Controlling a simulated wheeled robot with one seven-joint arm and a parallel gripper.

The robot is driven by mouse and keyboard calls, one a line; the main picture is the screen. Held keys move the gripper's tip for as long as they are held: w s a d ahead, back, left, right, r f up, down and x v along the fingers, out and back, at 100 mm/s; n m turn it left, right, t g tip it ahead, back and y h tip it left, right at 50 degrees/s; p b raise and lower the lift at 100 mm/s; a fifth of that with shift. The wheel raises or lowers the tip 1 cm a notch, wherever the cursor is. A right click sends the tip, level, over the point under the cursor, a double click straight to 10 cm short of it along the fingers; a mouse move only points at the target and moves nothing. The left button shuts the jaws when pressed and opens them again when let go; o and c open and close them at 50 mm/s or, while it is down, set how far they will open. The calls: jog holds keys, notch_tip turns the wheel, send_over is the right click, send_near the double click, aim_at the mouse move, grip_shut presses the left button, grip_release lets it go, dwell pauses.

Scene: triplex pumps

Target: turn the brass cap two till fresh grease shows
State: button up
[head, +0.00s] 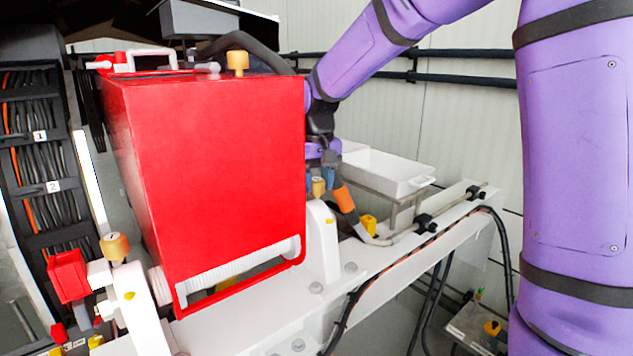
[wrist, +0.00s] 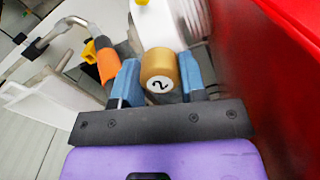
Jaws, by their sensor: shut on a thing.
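The brass cap two (wrist: 158,68), with a white disc marked 2 on its end, sits between the blue fingers of my gripper (wrist: 158,80) in the wrist view. My gripper is shut on its sides. In the head view the cap (head: 318,188) shows on top of a white post (head: 322,235), just right of the red housing, with my gripper (head: 321,172) over it from above. A small yellow spot (head: 328,222) shows on the post below the cap. I cannot tell whether it is grease.
The red housing (head: 205,150) stands close on the left, with another brass cap (head: 238,62) on top. A further brass cap (head: 115,247) is at the lower left. An orange-sleeved bent bar (head: 344,200) is close right of my gripper. A white tray (head: 385,172) stands behind.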

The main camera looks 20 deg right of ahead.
aim_at(317, 179)
jog(key=shift+m, duration=1.6)
jog(key=o, duration=0.9)
jog(key=shift+r, duration=0.1)
notch_tip(317, 179, up, 11)
jog(key=shift+f, duration=0.15)
